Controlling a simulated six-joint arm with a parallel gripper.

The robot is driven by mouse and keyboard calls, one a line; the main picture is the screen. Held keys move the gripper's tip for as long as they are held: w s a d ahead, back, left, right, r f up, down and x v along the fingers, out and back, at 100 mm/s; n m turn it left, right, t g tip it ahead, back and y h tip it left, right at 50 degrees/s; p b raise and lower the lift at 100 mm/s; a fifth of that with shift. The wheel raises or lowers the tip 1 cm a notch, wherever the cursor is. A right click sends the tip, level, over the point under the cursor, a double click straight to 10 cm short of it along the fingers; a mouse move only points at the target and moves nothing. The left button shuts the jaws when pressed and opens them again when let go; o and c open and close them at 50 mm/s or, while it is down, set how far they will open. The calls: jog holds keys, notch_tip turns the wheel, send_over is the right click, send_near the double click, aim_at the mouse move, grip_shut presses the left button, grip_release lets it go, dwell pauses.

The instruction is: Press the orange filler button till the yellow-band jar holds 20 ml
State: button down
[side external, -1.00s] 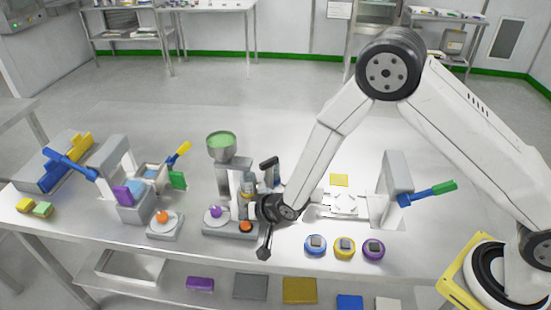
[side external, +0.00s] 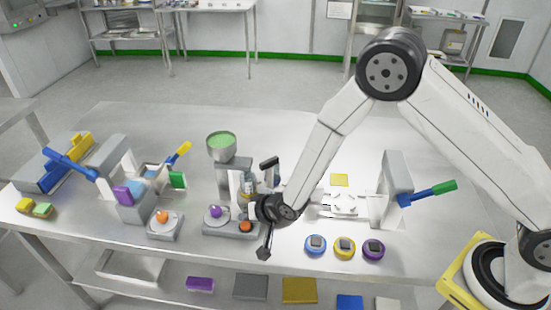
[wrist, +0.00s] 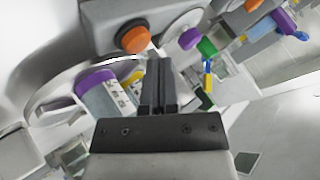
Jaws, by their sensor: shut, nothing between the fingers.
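The orange filler button (side external: 246,226) sits on the filler's grey base (side external: 228,232); it also shows in the wrist view (wrist: 133,38). A small vessel with yellowish colour (side external: 248,188), which looks like the yellow-band jar, stands behind the button, partly hidden by my wrist. Its fill level cannot be read. My gripper (wrist: 158,65) is shut and empty. In the wrist view its fingertips appear just below and right of the button, with a gap between them in the picture. Contact with the button is not seen.
A funnel with green contents (side external: 221,143) tops the filler. A purple knob (side external: 215,211) is left of the button. A purple-topped, labelled item (wrist: 97,85) lies left of my fingers. Blue, yellow and purple round pieces (side external: 344,247) line the table's front right.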

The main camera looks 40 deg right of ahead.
aim_at(248, 225)
jog(key=shift+f, duration=0.9)
dwell(1.6)
jog(key=shift+r, duration=0.1)
dwell(0.3)
jog(key=shift+r, duration=0.8)
jog(key=shift+r, duration=0.15)
jog(key=shift+r, duration=2.35)
